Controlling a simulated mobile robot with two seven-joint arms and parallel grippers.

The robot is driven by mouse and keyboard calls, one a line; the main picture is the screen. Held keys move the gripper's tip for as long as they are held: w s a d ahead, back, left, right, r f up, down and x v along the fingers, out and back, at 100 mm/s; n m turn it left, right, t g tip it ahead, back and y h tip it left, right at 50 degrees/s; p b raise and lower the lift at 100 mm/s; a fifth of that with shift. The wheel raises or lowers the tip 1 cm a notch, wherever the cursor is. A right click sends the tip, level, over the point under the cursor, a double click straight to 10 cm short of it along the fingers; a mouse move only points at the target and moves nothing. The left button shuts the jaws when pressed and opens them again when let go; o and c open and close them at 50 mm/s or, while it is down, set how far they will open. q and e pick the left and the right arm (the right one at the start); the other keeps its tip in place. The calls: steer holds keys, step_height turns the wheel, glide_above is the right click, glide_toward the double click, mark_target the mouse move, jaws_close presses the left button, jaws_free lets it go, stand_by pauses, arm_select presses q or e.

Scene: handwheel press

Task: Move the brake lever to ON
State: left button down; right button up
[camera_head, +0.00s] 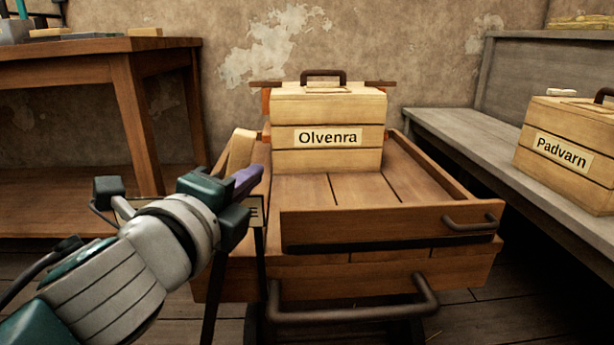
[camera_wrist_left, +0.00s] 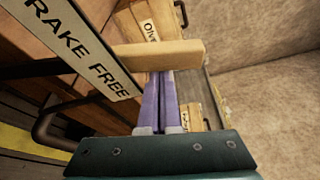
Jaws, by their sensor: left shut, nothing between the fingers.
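The brake lever (camera_head: 240,152) is a pale wooden bar at the left side of the wooden cart. In the left wrist view the lever (camera_wrist_left: 165,54) crosses the picture just beyond my purple fingers and hides their tips. A white plate (camera_wrist_left: 85,45) beside it reads "RAKE FREE", its first letter cut off. My left gripper (camera_head: 247,178) is shut and empty, close to the lever's near side; it also shows in the left wrist view (camera_wrist_left: 160,78). I cannot tell whether fingers and lever touch. My right gripper is in neither view.
The cart (camera_head: 390,222) carries a wooden case labelled Olvenra (camera_head: 328,160) and has a dark front handle (camera_head: 355,313). A wooden table (camera_head: 130,100) stands left. A grey bench (camera_head: 460,130) at right holds a case labelled Padvarn (camera_head: 565,175).

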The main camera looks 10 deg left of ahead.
arm_select(q)
steer(key=s+a+n+t+b, duration=0.1)
steer(key=s+a+n, duration=0.1)
steer(key=a, duration=0.5)
steer(key=s+a+n+t, duration=0.1)
steer(key=s+a+n, duration=0.1)
steer(key=a+n, duration=0.2)
steer(key=a, duration=0.3)
steer(key=shift+r+n+b, duration=0.25)
steer(key=shift+n+b, duration=0.05)
steer(key=shift+b, duration=0.1)
